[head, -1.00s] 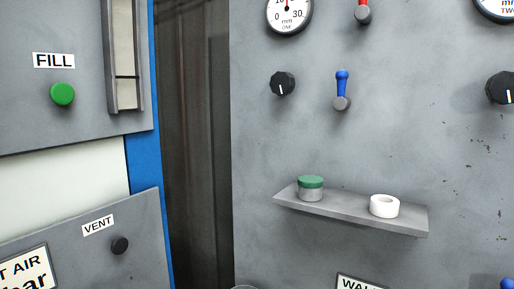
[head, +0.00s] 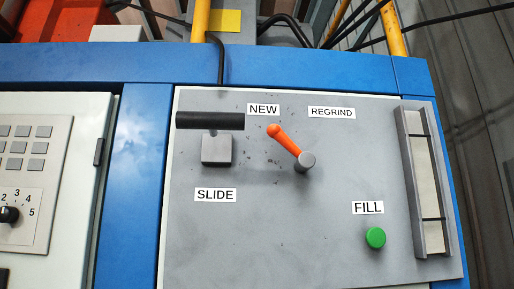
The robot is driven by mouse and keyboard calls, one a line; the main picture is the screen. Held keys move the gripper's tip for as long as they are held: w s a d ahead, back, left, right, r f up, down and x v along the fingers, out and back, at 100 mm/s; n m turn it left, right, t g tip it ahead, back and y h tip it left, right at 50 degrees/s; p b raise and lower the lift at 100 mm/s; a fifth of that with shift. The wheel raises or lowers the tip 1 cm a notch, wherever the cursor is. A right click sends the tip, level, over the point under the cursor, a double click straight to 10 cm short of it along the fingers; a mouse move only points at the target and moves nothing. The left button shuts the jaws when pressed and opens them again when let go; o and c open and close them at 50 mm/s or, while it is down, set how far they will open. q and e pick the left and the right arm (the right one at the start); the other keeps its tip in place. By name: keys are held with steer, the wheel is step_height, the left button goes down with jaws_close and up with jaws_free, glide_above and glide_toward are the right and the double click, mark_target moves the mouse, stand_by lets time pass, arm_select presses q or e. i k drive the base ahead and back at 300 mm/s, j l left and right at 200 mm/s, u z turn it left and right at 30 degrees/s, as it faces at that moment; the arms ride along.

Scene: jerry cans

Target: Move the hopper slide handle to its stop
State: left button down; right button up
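The slide handle (head: 210,121) is a black horizontal bar on a short stem above a grey block (head: 216,150). It is at the upper left of the grey panel (head: 280,230), above the label SLIDE (head: 215,195). The bar reaches from the panel's left edge to just left of the label NEW (head: 263,109). Where its stop is cannot be told from this view. Neither gripper shows in the head view.
An orange lever (head: 287,141) tilts up-left toward NEW, with the label REGRIND (head: 331,113) to its right. A green FILL button (head: 375,237) and a tall gauge (head: 428,180) are at the right. A keypad and dial panel (head: 30,180) is at the left.

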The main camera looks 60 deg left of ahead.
mark_target(211, 121)
steer(key=u, duration=2.25)
